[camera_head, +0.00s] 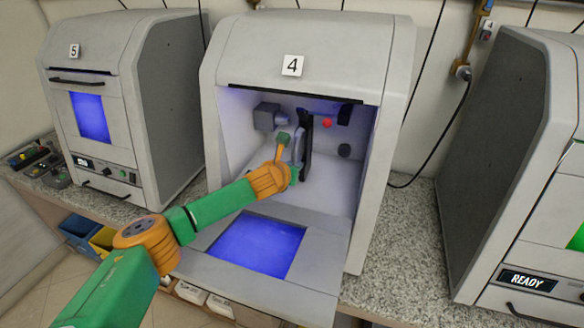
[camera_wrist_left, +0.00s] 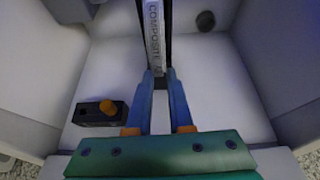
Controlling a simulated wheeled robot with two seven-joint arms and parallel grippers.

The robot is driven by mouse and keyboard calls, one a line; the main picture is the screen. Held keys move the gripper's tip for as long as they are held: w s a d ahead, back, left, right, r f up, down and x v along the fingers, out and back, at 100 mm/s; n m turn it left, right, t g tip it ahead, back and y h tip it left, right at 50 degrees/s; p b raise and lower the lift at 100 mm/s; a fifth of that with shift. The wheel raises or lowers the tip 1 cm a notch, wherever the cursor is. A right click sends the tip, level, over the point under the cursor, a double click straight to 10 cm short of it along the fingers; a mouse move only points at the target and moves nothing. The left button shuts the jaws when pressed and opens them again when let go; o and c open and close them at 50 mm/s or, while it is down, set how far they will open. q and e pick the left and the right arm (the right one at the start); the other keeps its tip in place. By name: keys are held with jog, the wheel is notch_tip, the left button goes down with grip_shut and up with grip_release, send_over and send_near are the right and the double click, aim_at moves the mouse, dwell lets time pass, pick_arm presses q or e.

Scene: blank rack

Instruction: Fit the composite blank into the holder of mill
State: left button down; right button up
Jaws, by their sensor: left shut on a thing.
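The mill marked 4 (camera_head: 305,50) stands open with its front door lowered, and my left arm reaches into its lit chamber. My left gripper (camera_head: 301,160) is inside, beside a dark upright part. In the left wrist view my left gripper (camera_wrist_left: 161,76) has its two blue fingers close together on the lower end of the upright composite blank (camera_wrist_left: 154,32), a pale strip marked COMPOSITE. A dark edge runs along the blank's right side. I cannot tell whether the blank is seated in the holder, which is not clearly visible. My right gripper is out of view.
A grey block (camera_head: 267,116) and a red knob (camera_head: 327,123) are at the chamber's back. In the wrist view a dark box with an orange knob (camera_wrist_left: 101,113) lies left of the fingers. Mill 5 (camera_head: 122,100) and a mill reading READY (camera_head: 527,281) flank this one.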

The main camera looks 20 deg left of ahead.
pick_arm(q)
jog(key=shift+w+f, duration=0.15)
jog(key=shift+w, duration=0.3)
jog(key=c, duration=0.7)
grip_release()
jog(key=shift+c, duration=0.2)
jog(key=v, duration=0.7)
jog(key=shift+b, duration=0.3)
jog(key=shift+s, duration=0.1)
